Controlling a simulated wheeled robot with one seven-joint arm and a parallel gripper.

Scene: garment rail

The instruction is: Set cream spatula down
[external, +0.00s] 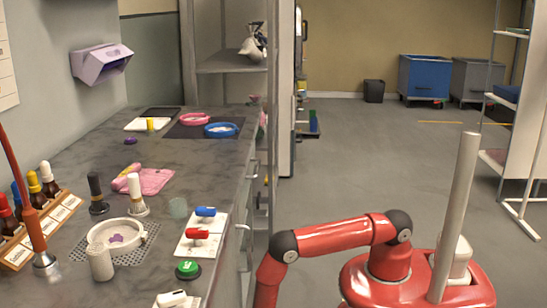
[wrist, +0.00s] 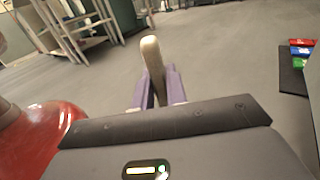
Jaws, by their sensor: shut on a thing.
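The cream spatula (wrist: 151,54) shows in the wrist view as a pale, rounded bar standing up between the two purple fingers. My gripper (wrist: 156,86) is shut on it. The lower part of the spatula is hidden behind the dark front edge of my gripper. Grey floor shows behind it in the wrist view. In the external view my red arm bends down past the bottom edge, so my gripper and the spatula are out of that picture.
A grey counter (external: 175,217) on the left holds a white round dish (external: 143,236), a white tray (external: 187,246), a green button (external: 188,270) and bottles. Its middle back has bare room. A white rack (external: 516,204) stands right. Coloured blocks (wrist: 301,52) show at right in the wrist view.

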